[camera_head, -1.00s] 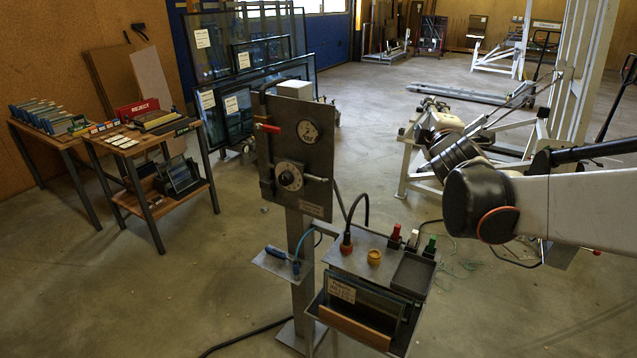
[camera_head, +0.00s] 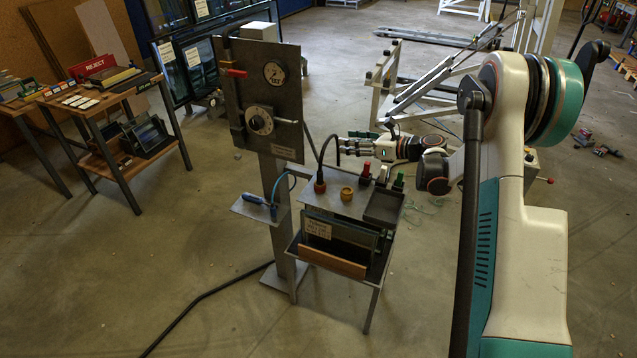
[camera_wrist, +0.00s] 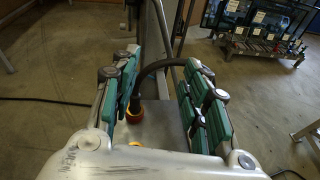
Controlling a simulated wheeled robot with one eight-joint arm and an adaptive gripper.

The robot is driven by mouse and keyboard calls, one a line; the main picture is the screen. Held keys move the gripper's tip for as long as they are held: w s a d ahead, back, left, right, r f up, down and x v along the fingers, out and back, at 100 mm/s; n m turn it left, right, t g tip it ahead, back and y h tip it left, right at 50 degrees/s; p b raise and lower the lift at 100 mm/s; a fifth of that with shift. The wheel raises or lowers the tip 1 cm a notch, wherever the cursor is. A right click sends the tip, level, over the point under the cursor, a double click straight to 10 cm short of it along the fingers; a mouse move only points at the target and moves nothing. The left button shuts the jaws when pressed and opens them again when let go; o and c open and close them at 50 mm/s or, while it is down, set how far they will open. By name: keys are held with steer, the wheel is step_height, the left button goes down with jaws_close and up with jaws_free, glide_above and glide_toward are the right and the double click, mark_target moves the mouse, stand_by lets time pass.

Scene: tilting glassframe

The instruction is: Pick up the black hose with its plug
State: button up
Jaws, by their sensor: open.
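The black hose (camera_head: 326,152) arches beside the gauge panel and ends in a plug (camera_head: 320,186) with an orange-brown collar, standing in the small stand's top. My gripper (camera_head: 341,146) is open and roughly level, just right of the hose's upper part and above the stand. In the wrist view the hose (camera_wrist: 158,67) curves across the space between the fingers of my gripper (camera_wrist: 163,58). The plug (camera_wrist: 134,108) shows beside the left finger, lower down. I cannot tell whether a finger touches the hose.
A yellow-brown round fitting (camera_head: 347,193), red and green handled pieces (camera_head: 398,180) and a black tray (camera_head: 383,207) share the stand's top. The upright panel (camera_head: 264,100) stands close behind left. A blue-handled tool (camera_head: 256,200) lies on the side shelf.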

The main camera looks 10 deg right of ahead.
steer(key=s+d+f+n+g, duration=0.1)
steer(key=s+f+n+g, duration=0.15)
steer(key=f, duration=0.65)
steer(key=b, duration=0.2)
glide_toward(320, 171)
steer(key=w+a+f, duration=0.2)
steer(key=shift+a+f, duration=0.35)
steer(key=shift+b+x, duration=1.15)
steer(key=shift+x, duration=2)
steer(key=shift+r, duration=0.15)
steer(key=shift+c, duration=0.6)
jaws_close()
